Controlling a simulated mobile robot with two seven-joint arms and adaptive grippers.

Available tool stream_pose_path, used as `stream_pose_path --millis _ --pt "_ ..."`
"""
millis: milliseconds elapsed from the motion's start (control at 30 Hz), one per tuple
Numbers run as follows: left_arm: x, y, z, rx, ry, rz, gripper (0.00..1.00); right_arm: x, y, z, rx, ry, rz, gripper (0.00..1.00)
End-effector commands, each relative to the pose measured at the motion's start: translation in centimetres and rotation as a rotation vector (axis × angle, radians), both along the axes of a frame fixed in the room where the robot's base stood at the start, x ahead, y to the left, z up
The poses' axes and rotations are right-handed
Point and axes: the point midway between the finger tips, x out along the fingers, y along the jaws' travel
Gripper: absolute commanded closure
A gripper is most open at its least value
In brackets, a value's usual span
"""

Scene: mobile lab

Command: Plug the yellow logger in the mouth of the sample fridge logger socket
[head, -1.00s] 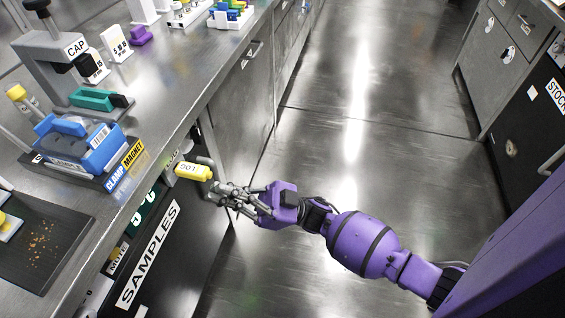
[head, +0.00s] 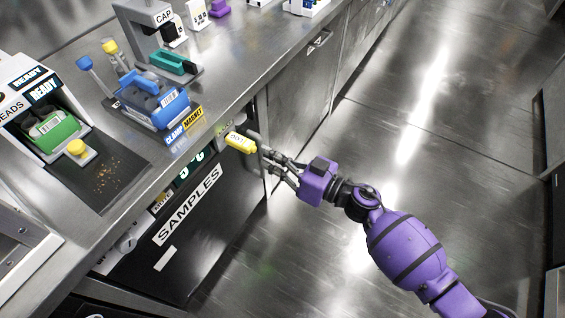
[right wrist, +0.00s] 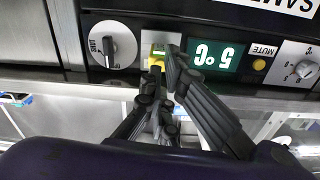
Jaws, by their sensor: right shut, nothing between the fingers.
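The yellow logger (head: 241,142) sticks out from the black front of the sample fridge (head: 215,225), just under the counter edge. In the right wrist view the logger (right wrist: 157,50) shows as a small yellow patch at the light socket plate (right wrist: 160,38), largely hidden behind my fingers. How deep it sits in the socket mouth cannot be told. My right gripper (head: 267,150) is shut and empty, its fingertips just to the right of the logger's outer end. In the right wrist view its dark fingers (right wrist: 165,68) point at the socket. My left gripper is not in view.
The fridge panel has a green temperature display (right wrist: 214,55), a yellow mute button (right wrist: 259,64) and a knob (right wrist: 112,46). The counter above holds a blue clamp-magnet rack (head: 155,105), a cap press (head: 150,40) and a bead machine (head: 40,105). The floor (head: 330,210) to the right is clear.

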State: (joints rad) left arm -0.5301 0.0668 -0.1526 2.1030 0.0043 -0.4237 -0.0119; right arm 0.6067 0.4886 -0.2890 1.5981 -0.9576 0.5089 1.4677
Motion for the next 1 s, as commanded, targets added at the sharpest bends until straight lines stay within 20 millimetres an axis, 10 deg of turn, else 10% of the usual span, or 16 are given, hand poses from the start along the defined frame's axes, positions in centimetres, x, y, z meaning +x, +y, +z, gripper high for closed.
stream_pose_path --millis 1000 --pt "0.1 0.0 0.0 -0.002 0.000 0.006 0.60 1.3 1.8 0.1 -0.001 -0.001 0.000 1.00"
